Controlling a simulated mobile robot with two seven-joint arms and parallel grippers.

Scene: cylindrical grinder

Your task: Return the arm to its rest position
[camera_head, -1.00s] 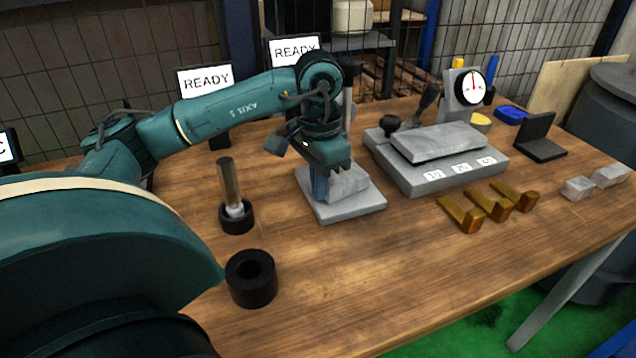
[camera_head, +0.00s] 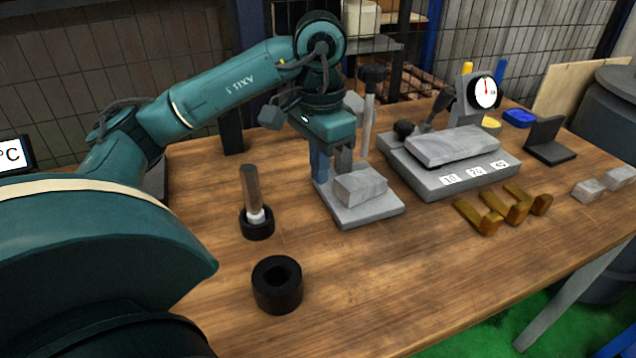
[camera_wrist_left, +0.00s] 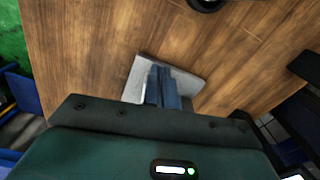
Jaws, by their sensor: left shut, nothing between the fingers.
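My teal left arm comes in from the left in the head view. My left gripper (camera_head: 332,172) points down, shut and empty, above the back left part of a grey plate stand (camera_head: 370,213) with a post. A grey block (camera_head: 360,188) rests on that plate, just right of and in front of the fingers. In the left wrist view the closed blue-grey fingers (camera_wrist_left: 165,88) show over the pale plate (camera_wrist_left: 138,80). I cannot tell how large the gap is between the fingertips and plate. My right gripper is not in view.
A black ring (camera_head: 277,284) and a rod in a black holder (camera_head: 257,222) stand left of the plate. A grey slab stand (camera_head: 440,180), a dial gauge (camera_head: 484,92) and brass angle pieces (camera_head: 490,218) are on the right. The front middle of the wooden table is clear.

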